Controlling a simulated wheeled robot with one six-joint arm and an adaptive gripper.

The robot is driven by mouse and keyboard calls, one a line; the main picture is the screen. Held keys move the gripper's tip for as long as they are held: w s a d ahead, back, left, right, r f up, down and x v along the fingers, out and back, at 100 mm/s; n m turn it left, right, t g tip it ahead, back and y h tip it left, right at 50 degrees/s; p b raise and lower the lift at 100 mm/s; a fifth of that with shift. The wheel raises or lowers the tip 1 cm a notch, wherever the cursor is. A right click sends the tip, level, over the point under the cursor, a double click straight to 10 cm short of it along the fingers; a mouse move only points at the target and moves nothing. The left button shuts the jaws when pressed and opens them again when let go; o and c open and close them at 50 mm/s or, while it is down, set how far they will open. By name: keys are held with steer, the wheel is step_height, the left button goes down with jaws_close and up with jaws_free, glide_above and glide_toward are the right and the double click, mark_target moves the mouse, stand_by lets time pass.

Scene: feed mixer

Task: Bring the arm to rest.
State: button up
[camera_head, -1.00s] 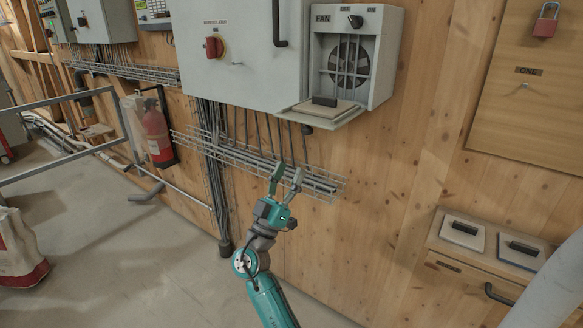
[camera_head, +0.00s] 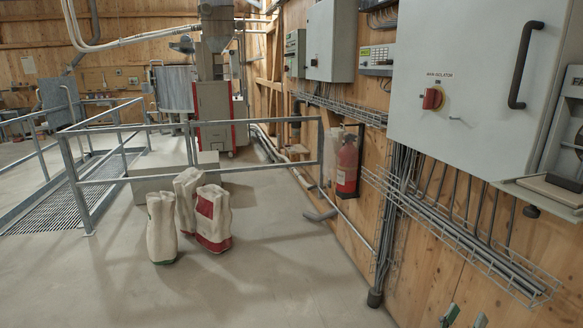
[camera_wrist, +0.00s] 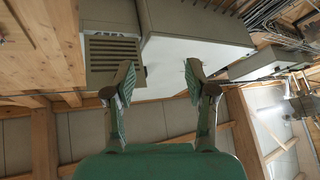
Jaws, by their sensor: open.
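My gripper (camera_head: 465,318) shows only as two fingertips at the bottom edge of the head view, right of centre, in front of the wooden wall. The rest of my arm is out of that view. In the wrist view my gripper (camera_wrist: 158,78) has its two fingers spread apart with nothing between them. Beyond the fingers, the wrist view shows the pale underside of a wall cabinet (camera_wrist: 190,45) and a slatted grey box (camera_wrist: 112,52).
The main isolator cabinet (camera_head: 465,75) and a wire cable tray (camera_head: 465,235) are on the wall at right. A fire extinguisher (camera_head: 347,165) hangs left of them. Metal railings (camera_head: 250,127) and feed sacks (camera_head: 213,215) stand at left. The floor (camera_head: 270,280) in front is clear.

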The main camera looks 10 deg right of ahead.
steer(key=s+a+f+n+t+y, duration=0.2)
steer(key=s+a+f+n+y, duration=0.2)
steer(key=s+a+f+y, duration=0.5)
steer(key=s+a+f+n+t+y, duration=0.1)
steer(key=s+a+f+n+y, duration=0.2)
steer(key=s+a+f+y, duration=0.55)
steer(key=s+a+f+n+y, duration=0.1)
steer(key=s+a+f, duration=0.1)
steer(key=s+a, duration=0.7)
steer(key=s+r+m+y, duration=0.1)
steer(key=s+r, duration=0.7)
steer(key=s, duration=0.2)
steer(key=shift+a+t+y, duration=0.3)
steer(key=shift+a+y, duration=0.05)
